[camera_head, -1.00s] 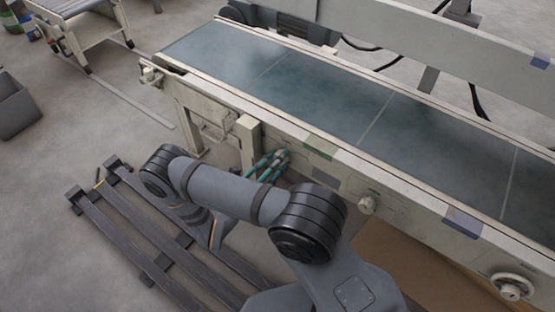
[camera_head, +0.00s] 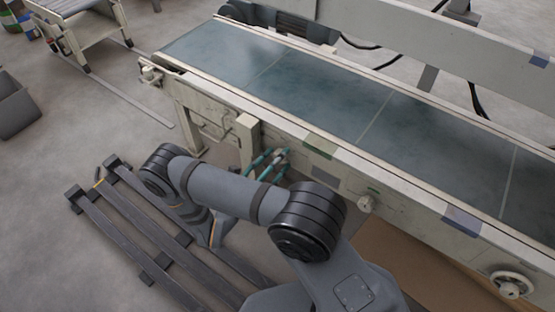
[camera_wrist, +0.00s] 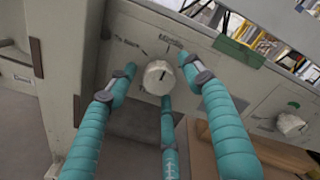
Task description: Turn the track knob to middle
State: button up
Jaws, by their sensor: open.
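The track knob (camera_wrist: 159,78) is a round, off-white knob on the conveyor's side panel, in the middle of the wrist view. Small printed labels and tick lines lie around it; one above it seems to read "Middle". I cannot tell clearly where the knob's mark points. My gripper (camera_wrist: 160,75) has three teal fingers, open and spread around the knob: one left, one upper right, one below. Whether they touch it is unclear. In the head view the teal fingers (camera_head: 268,163) reach the panel below the belt and largely hide the knob.
A second white knob (camera_wrist: 290,124) sits to the right on the same panel. A handwheel (camera_head: 513,284) is farther right. The conveyor belt (camera_head: 330,90) runs above. A frame leg (camera_wrist: 62,60) stands close on the left. A dark slatted pallet (camera_head: 150,235) lies on the floor.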

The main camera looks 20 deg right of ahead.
jog(key=shift+a, duration=0.1)
jog(key=v, duration=1.2)
jog(key=x, duration=1.2)
